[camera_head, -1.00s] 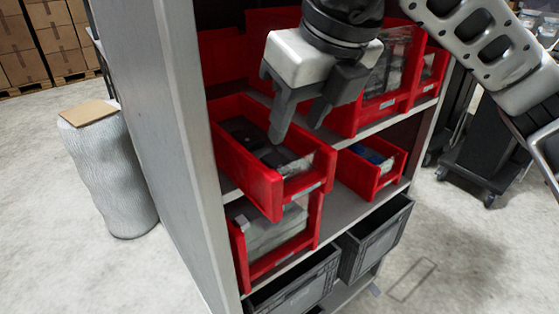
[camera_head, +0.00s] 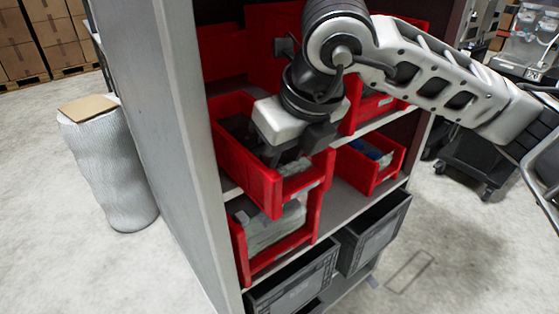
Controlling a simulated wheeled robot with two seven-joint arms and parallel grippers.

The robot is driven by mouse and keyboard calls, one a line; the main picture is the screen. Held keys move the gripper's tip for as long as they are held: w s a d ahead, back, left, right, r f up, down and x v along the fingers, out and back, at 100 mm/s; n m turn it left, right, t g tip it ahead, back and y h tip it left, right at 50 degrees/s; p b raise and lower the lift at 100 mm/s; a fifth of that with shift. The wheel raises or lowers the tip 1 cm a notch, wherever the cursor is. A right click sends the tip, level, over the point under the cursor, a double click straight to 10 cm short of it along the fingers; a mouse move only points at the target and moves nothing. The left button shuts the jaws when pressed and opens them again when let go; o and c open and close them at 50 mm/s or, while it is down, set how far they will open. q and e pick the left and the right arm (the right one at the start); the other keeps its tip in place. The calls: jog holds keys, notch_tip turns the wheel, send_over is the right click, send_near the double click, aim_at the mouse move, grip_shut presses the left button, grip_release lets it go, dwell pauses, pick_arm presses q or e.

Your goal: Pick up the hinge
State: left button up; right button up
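Dark parts, seemingly the hinges (camera_head: 238,126), lie in the red bin (camera_head: 262,186) on the left of the middle shelf. They are mostly hidden by my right arm and gripper. My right gripper (camera_head: 290,155) points down into this bin, near its front wall. Its fingers are largely hidden by the gripper body and the bin, so I cannot tell whether they are open or hold anything. My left gripper is not in view.
A smaller red bin (camera_head: 386,178) with blue items stands to the right. Another red bin (camera_head: 262,262) with pale packets is below. Grey crates (camera_head: 368,258) sit lowest. The grey shelf side panel (camera_head: 185,130) bounds the left.

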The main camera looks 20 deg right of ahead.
jog(key=shift+c, duration=0.8)
jog(key=shift+r, duration=0.15)
